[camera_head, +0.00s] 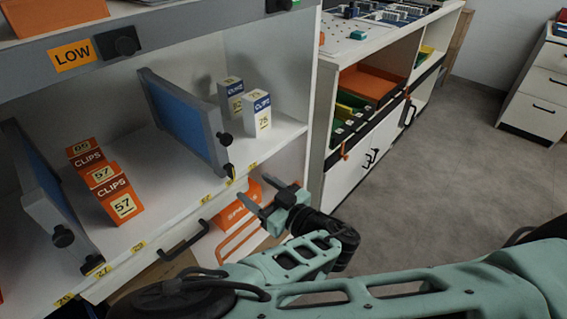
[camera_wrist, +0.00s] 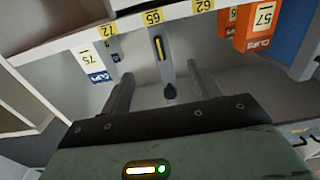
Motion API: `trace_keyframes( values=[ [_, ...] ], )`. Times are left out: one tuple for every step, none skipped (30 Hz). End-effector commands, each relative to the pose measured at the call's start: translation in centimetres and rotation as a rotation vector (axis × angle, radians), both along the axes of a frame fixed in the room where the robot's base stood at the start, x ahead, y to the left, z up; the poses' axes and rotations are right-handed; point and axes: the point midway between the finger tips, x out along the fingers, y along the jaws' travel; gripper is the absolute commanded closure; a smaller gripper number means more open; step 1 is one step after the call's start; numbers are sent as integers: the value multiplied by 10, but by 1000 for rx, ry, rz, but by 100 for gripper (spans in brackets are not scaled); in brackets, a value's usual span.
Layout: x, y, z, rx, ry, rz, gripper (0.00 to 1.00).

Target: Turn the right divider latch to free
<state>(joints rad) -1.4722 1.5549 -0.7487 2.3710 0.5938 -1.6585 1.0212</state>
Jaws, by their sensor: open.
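The right divider (camera_head: 190,118) is a blue panel in a grey frame standing on the shelf. Its front end carries a black knob (camera_head: 225,139) and, lower at the shelf edge, a black latch (camera_head: 228,169) with a yellow mark. In the wrist view the latch (camera_wrist: 158,48) shows its yellow strip, with a black knob (camera_wrist: 170,91) at the end of the grey post. My gripper (camera_head: 257,190) is open and empty, just in front and to the right of the lower latch. In the wrist view the latch lies between the fingers (camera_wrist: 160,72); I see no contact.
Orange clips cartons (camera_head: 117,195) stand left of the right divider, white-blue cartons (camera_head: 257,115) right of it. The left divider (camera_head: 50,195) stands farther left. A black handle (camera_head: 185,241) juts below the shelf edge. An orange carton (camera_head: 236,212) sits below, behind my gripper. Open floor (camera_head: 450,150) lies right.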

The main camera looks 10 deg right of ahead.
Motion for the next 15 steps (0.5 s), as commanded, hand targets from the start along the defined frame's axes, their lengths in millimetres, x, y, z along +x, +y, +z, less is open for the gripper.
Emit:
trace_keyframes(
  values=[
    [-8,-6,-1,-2,2,-3,38],
    [-13,-9,-1,-2,2,-3,38],
    [-19,-14,-1,-3,2,-3,38],
    [-24,-17,-1,-3,2,-2,38],
    [-29,-20,-1,-4,2,-3,38],
    [-35,-24,-1,-3,1,-2,38],
    [-40,-28,-1,-4,2,-2,38],
    [-44,-31,-1,-4,2,-2,38],
    [-51,-35,0,-4,2,-2,38],
    [-55,-38,0,-3,3,-3,38],
    [-60,-42,0,-3,3,-3,38],
    [-66,-46,1,-4,3,-2,38],
    [-71,-49,1,-4,3,-2,38],
    [-75,-52,2,-4,4,-4,38],
    [-68,-54,7,8,32,-58,38]
  ],
)
